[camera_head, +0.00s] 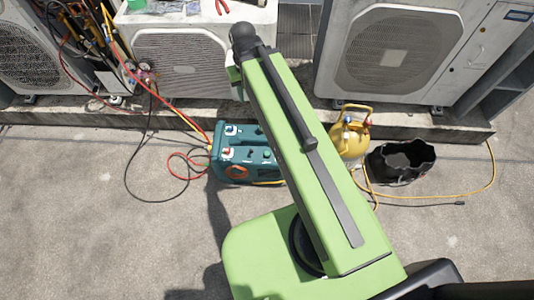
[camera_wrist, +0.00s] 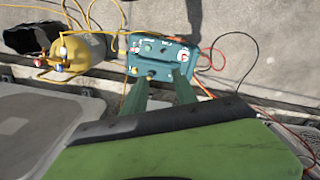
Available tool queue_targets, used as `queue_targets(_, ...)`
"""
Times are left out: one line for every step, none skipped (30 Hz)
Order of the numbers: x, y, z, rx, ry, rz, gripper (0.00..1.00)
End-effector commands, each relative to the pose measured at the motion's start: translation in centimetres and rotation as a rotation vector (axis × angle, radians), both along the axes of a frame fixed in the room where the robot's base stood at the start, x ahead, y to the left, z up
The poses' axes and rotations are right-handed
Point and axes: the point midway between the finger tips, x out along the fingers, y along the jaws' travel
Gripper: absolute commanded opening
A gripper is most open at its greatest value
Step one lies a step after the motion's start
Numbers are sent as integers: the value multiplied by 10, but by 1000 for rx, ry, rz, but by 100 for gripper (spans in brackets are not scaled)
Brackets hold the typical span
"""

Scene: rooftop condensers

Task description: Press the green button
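A teal machine (camera_head: 232,172) stands on the concrete, left of my green arm in the head view. Its top has red and blue knobs and a handle; a small green spot, apparently the green button (camera_head: 266,154), shows beside my arm. In the wrist view the teal machine (camera_wrist: 160,66) is at top centre, with a small greenish round part on its panel, too small to identify surely. My gripper (camera_wrist: 160,84) shows there as two separated green fingers, empty, overlapping the machine's near side in the picture. Whether they touch it cannot be told. The head view mostly hides my gripper.
A yellow cylinder (camera_head: 349,140) and a black bucket (camera_head: 401,162) stand right of the machine. Large condensers (camera_head: 405,50) stand on a ledge behind. Red and yellow hoses and a black cable (camera_head: 127,180) lie around the machine. The concrete at front left is clear.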

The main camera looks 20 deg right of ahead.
Motion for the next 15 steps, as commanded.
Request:
queue_targets(0,0,0,0,0,0,26)
queue_targets(0,0,0,0,0,0,22)
queue_targets(0,0,0,0,0,0,17)
queue_targets(0,0,0,0,0,0,13)
queue_targets(0,0,0,0,0,0,9)
queue_targets(0,0,0,0,0,0,4)
queue_targets(0,0,0,0,0,0,0)
queue_targets(0,0,0,0,0,0,0)
queue_targets(0,0,0,0,0,0,0)
queue_targets(0,0,0,0,0,0,0)
queue_targets(0,0,0,0,0,0,0)
queue_targets(0,0,0,0,0,0,0)
queue_targets(0,0,0,0,0,0,0)
queue_targets(0,0,0,0,0,0,0)
queue_targets(0,0,0,0,0,0,0)
